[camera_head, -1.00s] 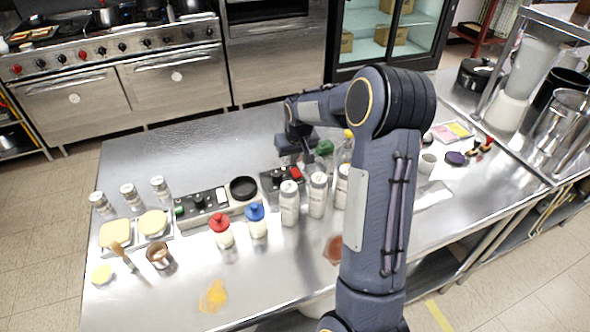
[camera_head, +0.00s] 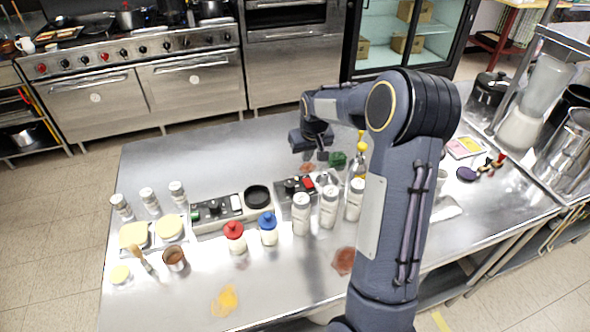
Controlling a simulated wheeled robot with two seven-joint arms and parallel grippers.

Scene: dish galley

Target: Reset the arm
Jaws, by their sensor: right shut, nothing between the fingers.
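My right arm rises from the bottom of the head view, bends at the elbow and reaches back over the steel table (camera_head: 250,165). Its gripper (camera_head: 315,158) is shut and empty, above the table behind the white bottles. A dark green object (camera_head: 338,159) is just right of the gripper, and a yellow-topped bottle (camera_head: 360,160) stands further right, close to my forearm. My left gripper is not in view. My upper arm hides part of the table's right side.
Several white bottles (camera_head: 301,215) stand mid-table. A red-capped jar (camera_head: 235,238) and a blue-capped jar (camera_head: 268,228) stand left of them. A small appliance with a black pan (camera_head: 257,196) is behind. The table's back left is clear. A blender (camera_head: 530,105) stands far right.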

